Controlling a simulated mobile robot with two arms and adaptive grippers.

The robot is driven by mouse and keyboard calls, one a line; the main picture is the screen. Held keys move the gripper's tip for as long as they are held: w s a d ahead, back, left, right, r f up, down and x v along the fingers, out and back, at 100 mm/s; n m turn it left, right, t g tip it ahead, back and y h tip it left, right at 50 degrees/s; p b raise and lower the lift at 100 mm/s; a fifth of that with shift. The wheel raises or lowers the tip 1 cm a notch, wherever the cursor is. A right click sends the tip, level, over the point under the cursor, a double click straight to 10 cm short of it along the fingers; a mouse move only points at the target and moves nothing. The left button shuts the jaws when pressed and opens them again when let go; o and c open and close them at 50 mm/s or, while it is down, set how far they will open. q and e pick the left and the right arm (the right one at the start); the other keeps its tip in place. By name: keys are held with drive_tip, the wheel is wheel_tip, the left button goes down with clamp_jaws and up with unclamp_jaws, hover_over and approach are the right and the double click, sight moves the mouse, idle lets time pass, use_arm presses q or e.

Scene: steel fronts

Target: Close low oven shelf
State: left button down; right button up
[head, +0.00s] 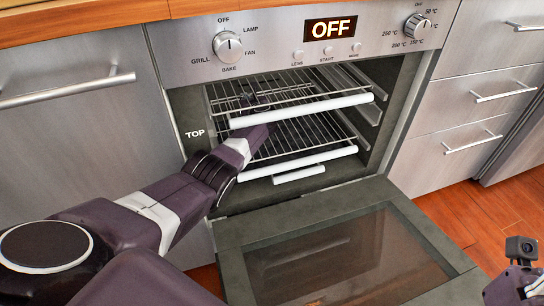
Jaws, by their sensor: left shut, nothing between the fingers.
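The oven's drop-down door (335,255) is open and lies out in front. Inside are an upper rack with a white front bar (300,109) and a lower rack with a white front bar (297,164). Both racks appear pulled somewhat forward. A shorter white bar (299,174) sits just under the lower front bar. My left gripper (258,138) is shut and empty. It reaches into the left of the opening, below the upper bar and over the lower rack, hiding part of it. I cannot tell whether it touches the rack. My right gripper's fingers are out of view.
The control panel (290,42) with knobs and an OFF display is above the opening. Steel cabinet fronts with bar handles flank the oven: one on the left (80,130), drawers on the right (485,110). Wooden floor (465,215) is clear at the right.

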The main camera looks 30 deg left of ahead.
use_arm(q)
drive_tip(key=shift+s+d+r, duration=0.1)
drive_tip(key=shift+d, duration=0.05)
drive_tip(key=shift+v, duration=3.55)
